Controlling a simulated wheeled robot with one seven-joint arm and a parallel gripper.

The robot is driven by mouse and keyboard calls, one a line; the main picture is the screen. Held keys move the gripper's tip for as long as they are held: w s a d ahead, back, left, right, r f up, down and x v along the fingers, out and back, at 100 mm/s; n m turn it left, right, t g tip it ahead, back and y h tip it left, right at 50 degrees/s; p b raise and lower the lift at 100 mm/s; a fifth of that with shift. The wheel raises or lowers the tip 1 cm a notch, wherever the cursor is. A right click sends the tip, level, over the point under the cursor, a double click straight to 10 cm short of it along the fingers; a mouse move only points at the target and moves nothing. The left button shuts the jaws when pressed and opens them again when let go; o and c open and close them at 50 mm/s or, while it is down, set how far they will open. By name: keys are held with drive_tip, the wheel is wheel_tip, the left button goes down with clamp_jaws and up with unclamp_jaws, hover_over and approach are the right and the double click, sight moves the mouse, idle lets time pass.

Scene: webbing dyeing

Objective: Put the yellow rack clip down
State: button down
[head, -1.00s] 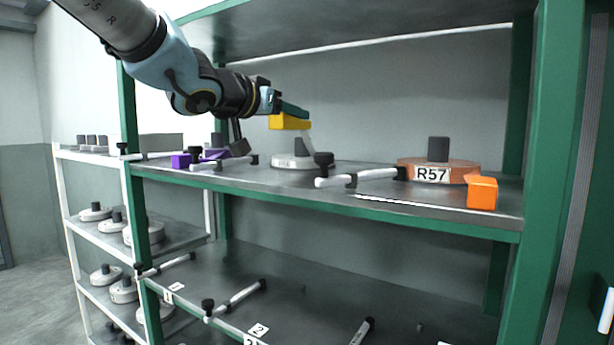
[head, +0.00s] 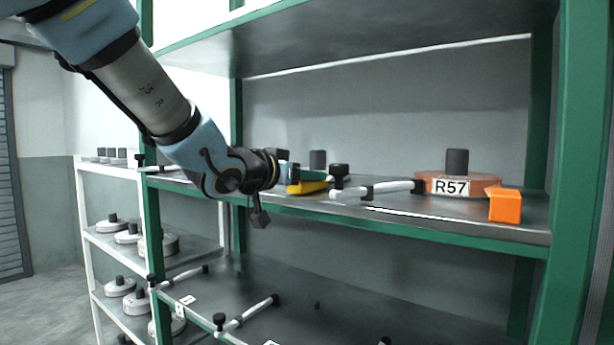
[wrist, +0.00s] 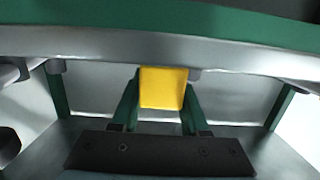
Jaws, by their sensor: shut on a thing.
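The yellow rack clip (head: 308,187) is held in my gripper (head: 300,177) at the front edge of the upper shelf (head: 400,215). In the wrist view the yellow clip (wrist: 162,88) sits between the two green fingers of my gripper (wrist: 160,108), which are shut on it. The clip is at or just above the shelf's front rim; I cannot tell whether it touches. My arm hides the left part of the shelf in the head view.
An orange clip (head: 505,205) sits on the shelf's right front edge. A round orange-brown spool labelled R57 (head: 460,185) stands behind it. A white rod with black ends (head: 375,190) lies right of my gripper. A lower shelf (head: 350,310) holds more rods.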

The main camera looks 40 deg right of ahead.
drive_tip(key=shift+f, duration=0.15)
drive_tip(key=shift+c, duration=2)
unclamp_jaws()
drive_tip(key=shift+a+r, duration=0.1)
drive_tip(key=shift+r, duration=0.15)
drive_tip(key=b+v, duration=0.1)
drive_tip(key=v, duration=1)
drive_tip(key=shift+a, duration=0.4)
drive_tip(key=shift+s+f, duration=0.1)
